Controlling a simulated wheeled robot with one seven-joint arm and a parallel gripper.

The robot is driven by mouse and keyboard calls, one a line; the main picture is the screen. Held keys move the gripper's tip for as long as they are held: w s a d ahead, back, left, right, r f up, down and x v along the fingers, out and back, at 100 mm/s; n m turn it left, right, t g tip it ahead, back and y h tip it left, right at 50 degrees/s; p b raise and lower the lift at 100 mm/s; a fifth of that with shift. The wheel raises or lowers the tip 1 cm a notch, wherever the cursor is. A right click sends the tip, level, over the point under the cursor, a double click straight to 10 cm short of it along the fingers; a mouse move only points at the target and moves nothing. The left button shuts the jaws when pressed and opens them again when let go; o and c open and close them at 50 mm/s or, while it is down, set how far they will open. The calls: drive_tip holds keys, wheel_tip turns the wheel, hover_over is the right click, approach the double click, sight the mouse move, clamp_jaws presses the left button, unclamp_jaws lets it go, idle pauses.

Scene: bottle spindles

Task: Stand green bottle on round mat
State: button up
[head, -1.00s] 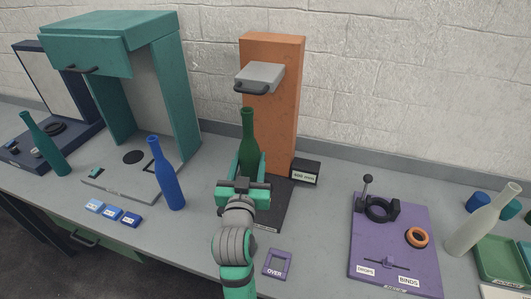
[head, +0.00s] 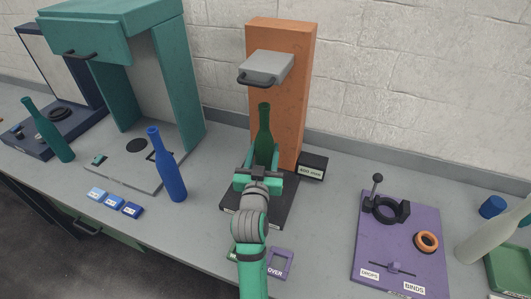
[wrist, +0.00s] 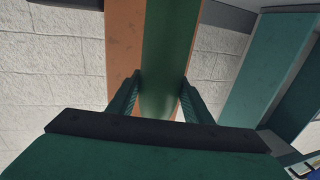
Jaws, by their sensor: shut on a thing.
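A dark green bottle (head: 264,130) is upright in front of the orange column, over the black base plate. My gripper (head: 260,172) is shut on it; the wrist view also shows the green bottle (wrist: 168,60) between both fingers (wrist: 160,98). The bottle's lower end is hidden behind my gripper, so I cannot tell if it touches the plate. A small dark round mat (head: 136,146) lies flat and empty on the grey board inside the teal frame at left. A teal bottle (head: 47,131) stands further left.
A blue bottle (head: 167,165) stands at the front right of the teal frame (head: 188,90). A grey block with a handle (head: 266,68) juts from the orange column (head: 292,100) above the held bottle. A purple board (head: 405,240) and pale bottle (head: 490,235) are at right.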

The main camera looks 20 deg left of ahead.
drive_tip(key=shift+f, duration=0.45)
drive_tip(key=shift+w+f, duration=0.15)
drive_tip(key=shift+w, duration=0.1)
drive_tip(key=shift+f, duration=0.1)
drive_tip(key=o, duration=1.4)
drive_tip(key=shift+f, duration=0.1)
drive_tip(key=shift+r, duration=0.2)
drive_tip(key=s, duration=0.4)
drive_tip(key=s+d, duration=0.1)
drive_tip(key=s, duration=0.3)
drive_tip(key=s+d, duration=0.1)
drive_tip(key=s, duration=0.2)
drive_tip(key=shift+s+d, duration=0.15)
drive_tip(key=shift+s, duration=0.25)
drive_tip(key=shift+f, duration=0.1)
